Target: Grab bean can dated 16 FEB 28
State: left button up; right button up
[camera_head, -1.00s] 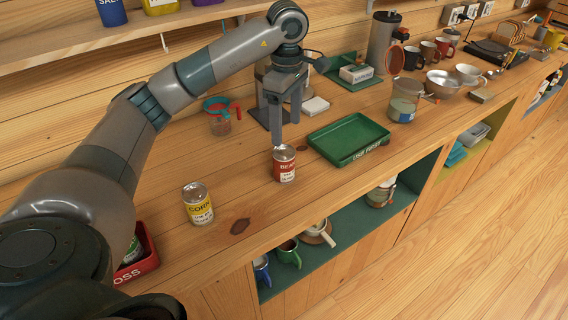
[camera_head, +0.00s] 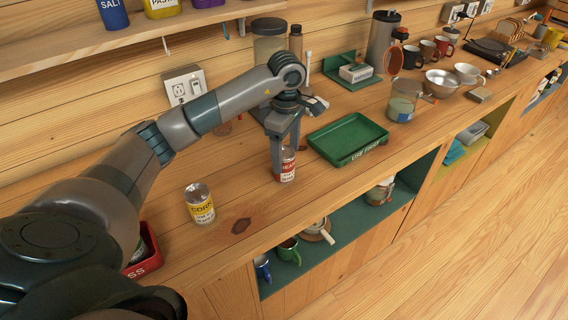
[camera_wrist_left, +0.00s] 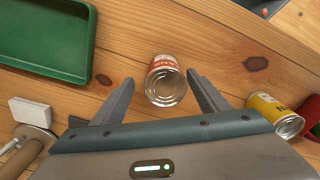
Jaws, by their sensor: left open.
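The bean can (camera_head: 287,170) has a red and white label and stands upright on the wooden counter; its date cannot be read. My left gripper (camera_head: 284,165) is open and pointing down over it, one finger on its left side in the head view. In the left wrist view the bean can (camera_wrist_left: 165,82) lies between the two spread fingers of the left gripper (camera_wrist_left: 165,92), with gaps on both sides. My right gripper is not in view.
A yellow-labelled corn can (camera_head: 200,204) stands to the left, with a red tray (camera_head: 146,266) beyond it. A green "USE FIRST" tray (camera_head: 347,139) is close on the right. The counter's front edge is near, above an open shelf.

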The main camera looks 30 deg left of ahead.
aim_at(284, 167)
pick_arm(q)
jog(key=shift+f, duration=0.1)
jog(key=shift+s+f+p, duration=0.25)
jog(key=shift+f+p, duration=0.2)
jog(key=shift+p, duration=0.2)
jog(key=f+p, duration=0.2)
jog(key=f, duration=0.1)
jog(key=shift+s+f, duration=0.2)
jog(key=shift+f, duration=0.05)
jog(key=shift+a+f, duration=0.1)
jog(key=shift+f, duration=0.2)
jog(key=shift+c, duration=0.6)
